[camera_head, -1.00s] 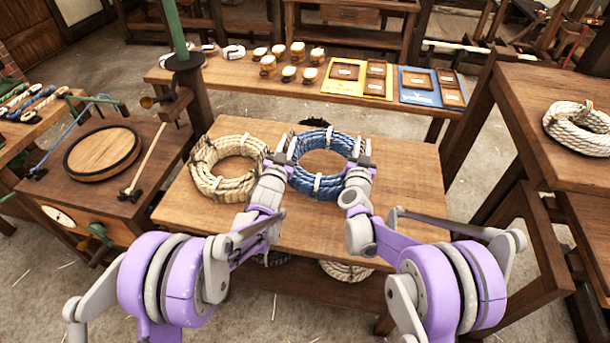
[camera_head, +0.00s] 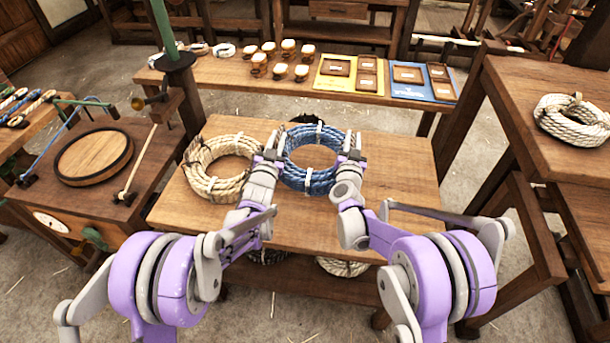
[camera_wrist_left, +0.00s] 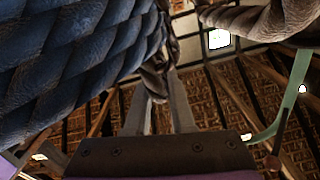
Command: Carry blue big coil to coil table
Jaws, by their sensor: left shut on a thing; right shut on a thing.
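The blue big coil (camera_head: 300,179), a ring of blue rope with white ties, is at the middle of a wooden table (camera_head: 395,190). I cannot tell whether it rests on the top or is slightly above it. My left gripper (camera_head: 272,150) is shut on its left side. My right gripper (camera_head: 351,152) is shut on its right side. The left wrist view shows the blue rope (camera_wrist_left: 60,60) large and close, beside the left fingers (camera_wrist_left: 160,115). Which table is the coil table is not marked; a higher wooden table (camera_head: 520,100) at the right bears a white coil (camera_head: 570,127).
A tan coil (camera_head: 197,178) lies just left of the blue one, close to my left gripper. Another coil (camera_head: 342,267) is on a shelf below. A round-topped stand (camera_head: 95,157) is at the left. The table's right part is clear.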

